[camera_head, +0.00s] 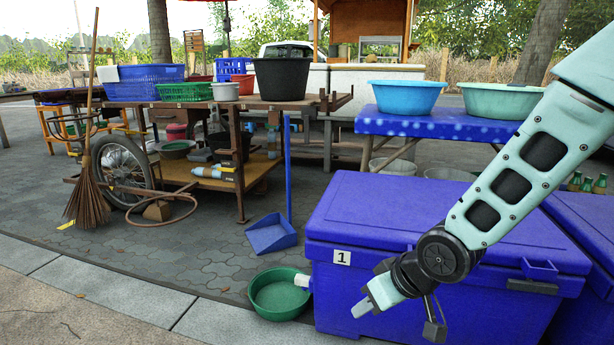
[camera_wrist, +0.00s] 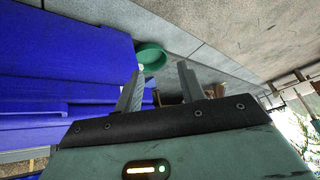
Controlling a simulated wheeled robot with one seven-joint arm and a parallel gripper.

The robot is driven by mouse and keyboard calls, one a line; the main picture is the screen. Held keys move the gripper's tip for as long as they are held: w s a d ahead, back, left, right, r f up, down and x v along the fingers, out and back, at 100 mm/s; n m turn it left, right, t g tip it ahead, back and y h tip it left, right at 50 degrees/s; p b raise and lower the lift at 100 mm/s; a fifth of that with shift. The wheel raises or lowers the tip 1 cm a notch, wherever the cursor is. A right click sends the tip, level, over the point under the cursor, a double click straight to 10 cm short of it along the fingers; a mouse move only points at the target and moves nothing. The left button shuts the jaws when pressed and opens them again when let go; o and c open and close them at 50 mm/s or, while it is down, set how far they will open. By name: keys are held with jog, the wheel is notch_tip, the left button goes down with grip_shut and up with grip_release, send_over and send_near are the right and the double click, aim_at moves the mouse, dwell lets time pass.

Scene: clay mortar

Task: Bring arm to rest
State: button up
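My arm (camera_head: 530,165) comes in from the upper right of the head view and slopes down to the left. My gripper (camera_head: 368,288) hangs in front of the blue cooler box (camera_head: 395,205) marked 1, near its front face. In the wrist view, the two grey fingers of my gripper (camera_wrist: 158,82) stand apart with nothing held between them. I cannot tell whether any part of the arm touches the box.
A green basin (camera_head: 280,295) sits on the pavement left of the box. A blue dustpan (camera_head: 271,235) stands behind it. A second blue box (camera_head: 590,230) is at right. A cart (camera_head: 240,185) with tubs and a broom (camera_head: 88,195) are farther left. Front left pavement is clear.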

jog(key=s+d+r+n+g+h+p, duration=0.15)
jog(key=s+r, duration=0.25)
jog(key=s, duration=0.4)
jog(key=s+r+g+h+p, duration=0.1)
jog(key=s+r+g, duration=0.1)
jog(key=s+r, duration=0.45)
jog(key=s+d+r+g+h+p, duration=0.1)
jog(key=s+r+p, duration=0.15)
jog(key=s, duration=0.65)
notch_tip(320, 180, up, 37)
jog(key=p, duration=3.7)
jog(key=shift+w+a+r, duration=0.15)
jog(key=shift+a, duration=0.05)
